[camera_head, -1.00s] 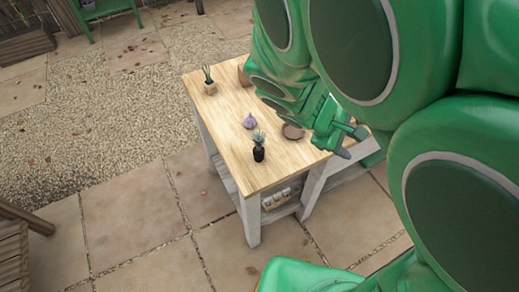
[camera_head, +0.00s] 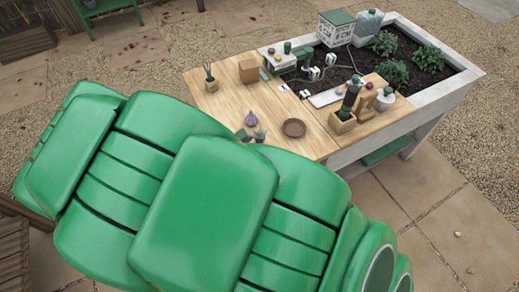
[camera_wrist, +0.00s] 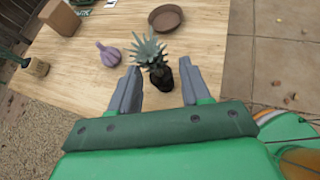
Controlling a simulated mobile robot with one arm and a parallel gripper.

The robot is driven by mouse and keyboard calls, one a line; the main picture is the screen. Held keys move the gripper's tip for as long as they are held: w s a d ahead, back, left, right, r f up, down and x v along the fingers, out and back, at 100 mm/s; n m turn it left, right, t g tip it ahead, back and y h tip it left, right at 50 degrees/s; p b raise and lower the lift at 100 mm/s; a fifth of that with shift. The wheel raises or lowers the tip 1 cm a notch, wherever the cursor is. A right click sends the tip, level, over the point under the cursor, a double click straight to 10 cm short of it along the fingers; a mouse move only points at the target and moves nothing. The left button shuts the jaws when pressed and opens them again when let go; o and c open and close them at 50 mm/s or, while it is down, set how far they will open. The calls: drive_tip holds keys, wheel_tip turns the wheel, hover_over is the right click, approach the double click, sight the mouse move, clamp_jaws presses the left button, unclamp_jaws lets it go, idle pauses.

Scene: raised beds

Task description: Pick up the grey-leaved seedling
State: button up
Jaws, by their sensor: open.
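The grey-leaved seedling (camera_wrist: 151,52) stands upright in a small black pot (camera_wrist: 161,78) on the wooden tabletop in the wrist view. My gripper (camera_wrist: 159,70) is open, with one finger on each side of the plant. The pot shows between the fingertips, with a gap to each finger, and nothing is gripped. In the head view only the leaf tips of the seedling (camera_head: 259,135) show above my green arm. The arm hides the pot and my gripper there.
A purple bulb (camera_wrist: 108,54) and a brown saucer (camera_wrist: 166,18) lie close by. A potted plant (camera_head: 209,79) and a wooden block (camera_head: 249,71) stand farther back. A planter bed (camera_head: 442,94) with bottles and boxes adjoins the table's right side.

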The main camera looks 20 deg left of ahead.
sight(258, 141)
drive_tip(key=shift+s+a+f+n, duration=0.35)
drive_tip(key=shift+s+f+n, duration=0.05)
drive_tip(key=shift+f+n, duration=0.1)
drive_tip(key=shift+s+f+n+t, duration=0.2)
drive_tip(key=shift+n+t, duration=0.2)
drive_tip(key=shift+t, duration=0.3)
drive_tip(key=shift+w+d, duration=0.1)
drive_tip(key=shift+w, duration=0.1)
drive_tip(key=shift+w+d+f, duration=0.1)
drive_tip(key=shift+w, duration=0.4)
drive_tip(key=shift+x, duration=3.3)
drive_tip(key=shift+w+r, duration=0.15)
drive_tip(key=shift+r, duration=0.05)
drive_tip(key=shift+c, duration=0.2)
drive_tip(key=c, duration=0.8)
drive_tip(key=shift+o, duration=0.2)
drive_tip(key=shift+r, duration=0.1)
wheel_tip(258, 141, up, 10)
